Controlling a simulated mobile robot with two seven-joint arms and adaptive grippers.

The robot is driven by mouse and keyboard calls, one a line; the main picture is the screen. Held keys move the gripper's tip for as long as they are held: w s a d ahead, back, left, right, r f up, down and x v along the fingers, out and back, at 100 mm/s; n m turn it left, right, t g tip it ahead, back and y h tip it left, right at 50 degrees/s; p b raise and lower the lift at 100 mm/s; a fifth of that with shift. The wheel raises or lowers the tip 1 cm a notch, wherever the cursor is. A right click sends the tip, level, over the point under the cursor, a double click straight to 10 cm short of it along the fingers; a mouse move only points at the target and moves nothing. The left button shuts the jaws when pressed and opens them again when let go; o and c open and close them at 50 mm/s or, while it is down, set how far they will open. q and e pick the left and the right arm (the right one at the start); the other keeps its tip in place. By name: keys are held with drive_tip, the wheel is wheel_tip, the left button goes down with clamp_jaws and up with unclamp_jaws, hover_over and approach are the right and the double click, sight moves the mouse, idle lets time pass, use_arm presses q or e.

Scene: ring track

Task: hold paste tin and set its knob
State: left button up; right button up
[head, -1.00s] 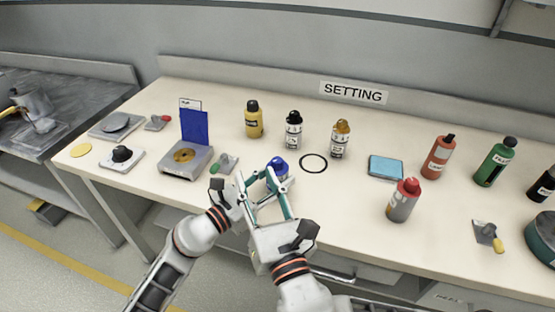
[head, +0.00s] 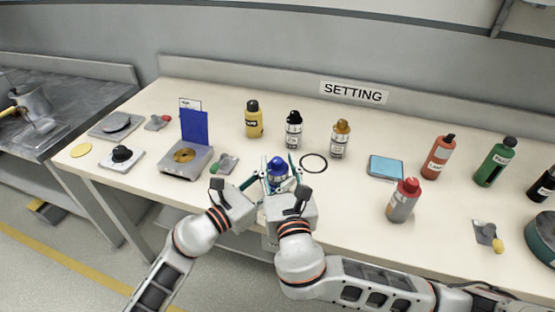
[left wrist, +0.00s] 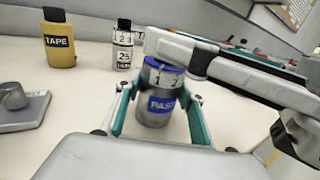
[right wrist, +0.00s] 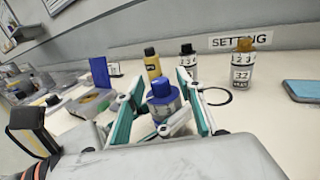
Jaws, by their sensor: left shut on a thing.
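The paste tin (head: 277,181) stands upright near the bench's front edge, a silver can with a blue label. Its blue knob (head: 277,165) is on top, above a white band with numbers; the left wrist view shows 1 and 2 on that band. My left gripper (left wrist: 158,112) is shut on the tin's body, one finger on each side. My right gripper (right wrist: 161,90) is open, its fingers spread on either side of the tin's upper part and knob, apparently not closed on it. In the head view my wrists hide part of the fingers.
A black ring (head: 327,165) lies right of the tin. Behind stand a yellow tape bottle (head: 254,121), a black-capped bottle (head: 293,132) and a gold-capped bottle (head: 339,141). A small green-handled tool (head: 226,163) and a scale-like stand (head: 187,165) are at left. A red-capped bottle (head: 403,202) stands at right.

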drive_tip(key=shift+w+a, duration=0.15)
drive_tip(key=shift+w, duration=0.8)
clamp_jaws()
